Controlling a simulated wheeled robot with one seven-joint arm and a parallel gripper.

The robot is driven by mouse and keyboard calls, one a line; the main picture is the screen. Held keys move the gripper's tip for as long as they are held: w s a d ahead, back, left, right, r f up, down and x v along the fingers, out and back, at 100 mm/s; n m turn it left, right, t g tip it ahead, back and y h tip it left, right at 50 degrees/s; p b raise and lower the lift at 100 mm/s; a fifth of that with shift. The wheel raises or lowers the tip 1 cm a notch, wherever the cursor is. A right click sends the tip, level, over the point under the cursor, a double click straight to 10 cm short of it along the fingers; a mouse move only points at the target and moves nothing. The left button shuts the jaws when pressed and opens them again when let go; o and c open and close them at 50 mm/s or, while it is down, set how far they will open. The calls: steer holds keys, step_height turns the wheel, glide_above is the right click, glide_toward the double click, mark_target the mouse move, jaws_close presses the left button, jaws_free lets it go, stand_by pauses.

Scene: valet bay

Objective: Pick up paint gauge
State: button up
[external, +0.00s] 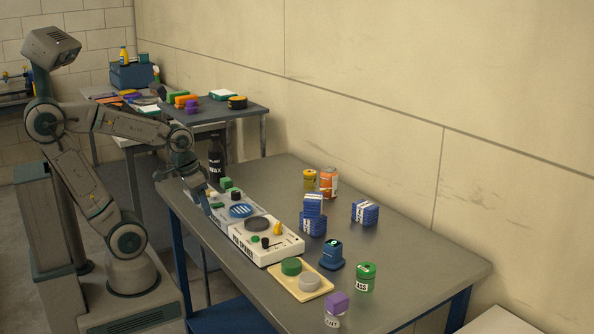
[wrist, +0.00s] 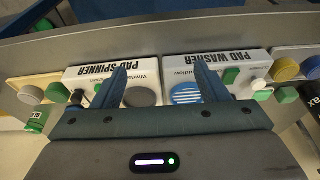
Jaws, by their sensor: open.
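A dark blue device with a small lit green display (external: 332,255), which looks like the paint gauge, stands on the metal table in the external view. It is right of the pad spinner and left of a green-capped container. My gripper (external: 207,205) is at the left part of the table, above the pad washer, well apart from the gauge. In the wrist view my gripper (wrist: 162,75) has its two blue fingers spread with nothing between them, over the pad spinner (wrist: 90,74) and pad washer (wrist: 187,65).
A cream tray (external: 318,292) holds green and grey round pieces. A green-capped container (external: 366,278) and a purple-capped one (external: 335,312) stand near the gauge. Blue stacked packs (external: 313,224), an orange can (external: 328,182) and a black WAX bottle (external: 216,158) stand farther back. The table's right end is clear.

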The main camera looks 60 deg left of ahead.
step_height(320, 180, up, 5)
steer(key=m+g+p, duration=0.3)
steer(key=m, duration=1.2)
glide_above(333, 243)
step_height(333, 243, down, 14)
steer(key=shift+r+p, duration=0.15)
steer(key=shift+p, duration=0.65)
steer(key=c, duration=1.1)
